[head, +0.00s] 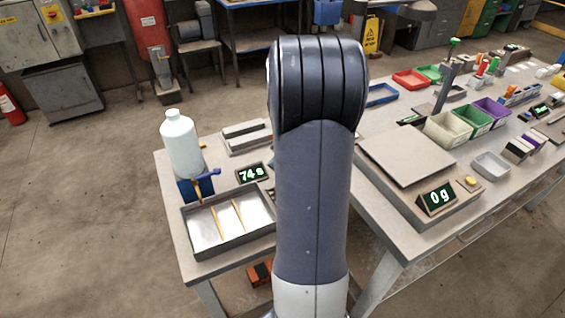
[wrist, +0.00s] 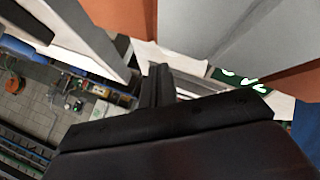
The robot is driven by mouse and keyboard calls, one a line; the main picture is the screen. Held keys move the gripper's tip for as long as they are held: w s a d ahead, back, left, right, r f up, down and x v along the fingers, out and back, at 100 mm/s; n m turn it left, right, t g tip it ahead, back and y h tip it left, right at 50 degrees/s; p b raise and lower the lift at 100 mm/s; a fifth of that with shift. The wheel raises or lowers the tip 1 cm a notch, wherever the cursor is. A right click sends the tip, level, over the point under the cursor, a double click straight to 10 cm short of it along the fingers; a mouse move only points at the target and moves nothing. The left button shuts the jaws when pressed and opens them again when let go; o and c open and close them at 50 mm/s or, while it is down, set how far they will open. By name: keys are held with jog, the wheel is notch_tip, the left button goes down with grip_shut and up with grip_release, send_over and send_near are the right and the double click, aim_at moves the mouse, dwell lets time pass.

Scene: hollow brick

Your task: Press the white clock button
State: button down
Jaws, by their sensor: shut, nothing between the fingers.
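The clock (head: 251,174) is a small dark box with green digits reading 74 s, on the left bench just left of my arm in the head view. I cannot make out its white button; my arm covers the area to the clock's right. My gripper shows in the wrist view (wrist: 159,85) as dark fingers pressed together, with nothing between them. It is hidden behind my arm in the head view. A dark display with green digits (wrist: 240,80) lies right of the fingertips in the wrist view, cut by the gripper body; I cannot tell which display it is.
A shallow metal tray (head: 190,232) and a white bottle (head: 181,145) stand on the left bench. A long grey block (head: 246,139) lies behind the clock. On the right bench is a scale (head: 405,165) reading 0 g with a yellow button (head: 470,183), plus several coloured bins.

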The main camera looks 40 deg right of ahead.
dwell(0.6)
jog(key=shift+f+b, duration=0.45)
jog(key=shift+s+a+f+b, duration=0.1)
jog(key=shift+s+f+b, duration=0.05)
jog(key=shift+f+b, duration=0.25)
jog(key=shift+s+a+f+b, duration=0.15)
jog(key=shift+f+b, duration=0.1)
jog(key=shift+f, duration=0.2)
dwell(0.8)
jog(key=shift+d+r, duration=0.1)
jog(key=shift+r, duration=0.05)
jog(key=shift+s+r+p, duration=0.1)
jog(key=shift+r+p, duration=0.25)
jog(key=shift+p, duration=0.2)
jog(key=shift+r, duration=0.1)
jog(key=r+p, duration=0.5)
jog(key=shift+w+d+r, duration=0.1)
jog(key=shift+w+r, duration=0.1)
